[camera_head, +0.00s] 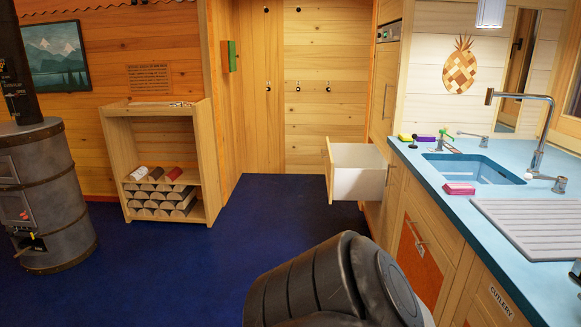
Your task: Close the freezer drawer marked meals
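An open drawer (358,183) juts out to the left from the tall wooden cabinet at the far end of the kitchen row. Its white side wall faces me and its wooden front (329,170) points left. I cannot see a label on it, so I cannot tell whether it is the meals drawer. A dark grey link of my own arm shows at the bottom middle, well short of the drawer. Neither gripper is in view.
The blue counter (432,188) with its sink (476,168) runs along the right, above cabinets and a drawer labelled cutlery (500,300). A stove (45,195) and log shelf (160,165) stand left. The blue floor (200,270) between is clear.

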